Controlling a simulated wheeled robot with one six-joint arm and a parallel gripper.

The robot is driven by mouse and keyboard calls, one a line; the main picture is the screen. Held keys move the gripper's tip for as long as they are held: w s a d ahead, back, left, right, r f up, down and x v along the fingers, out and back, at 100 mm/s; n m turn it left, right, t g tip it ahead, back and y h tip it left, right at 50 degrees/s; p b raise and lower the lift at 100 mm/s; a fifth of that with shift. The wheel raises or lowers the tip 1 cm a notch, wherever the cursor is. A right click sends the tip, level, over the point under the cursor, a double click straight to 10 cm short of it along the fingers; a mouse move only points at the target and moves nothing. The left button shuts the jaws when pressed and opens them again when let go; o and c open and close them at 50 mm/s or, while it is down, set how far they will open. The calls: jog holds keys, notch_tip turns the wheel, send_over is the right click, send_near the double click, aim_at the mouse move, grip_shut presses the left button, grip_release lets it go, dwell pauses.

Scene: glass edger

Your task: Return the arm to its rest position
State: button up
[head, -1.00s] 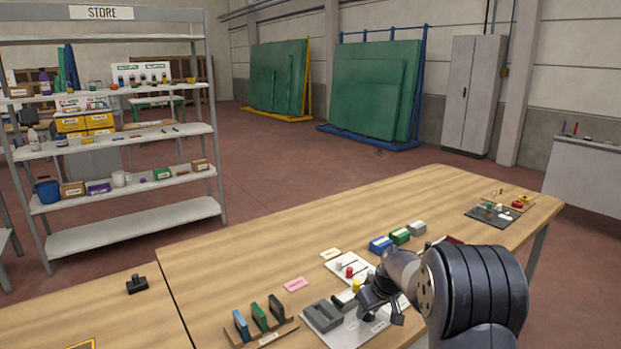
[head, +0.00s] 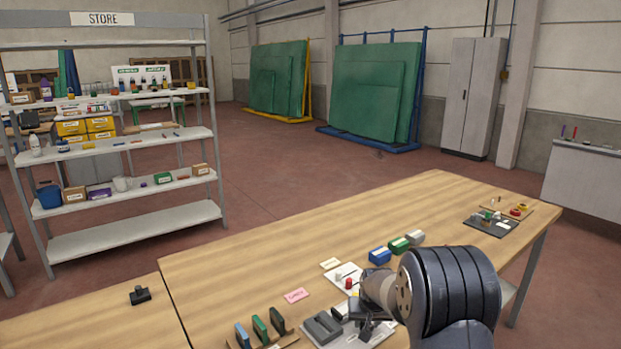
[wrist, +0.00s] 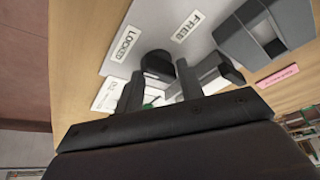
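My gripper (head: 368,326) is low over the near edge of the wooden table, above a pale plate (head: 348,340). My arm bends in from the lower right of the head view. In the wrist view the two fingers of my gripper (wrist: 160,84) stand apart. A dark round knob (wrist: 157,63) shows between and just beyond the fingertips; I cannot tell whether they touch it. The plate bears a LOCKED label (wrist: 126,41) and a FREE label (wrist: 187,25) next to the knob. Nothing is visibly held.
A grey block (head: 322,327) and a rack of upright coloured pieces (head: 262,328) stand left of my gripper. A pink card (head: 296,295) lies behind; blue (head: 379,255) and green (head: 398,244) boxes stand farther back. The table's far middle is clear.

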jog(key=shift+m+h, duration=0.4)
jog(key=shift+m, duration=0.5)
jog(key=shift+r, duration=0.3)
jog(key=v, duration=1)
jog(key=shift+b, duration=0.45)
jog(key=shift+s+a+r, duration=0.1)
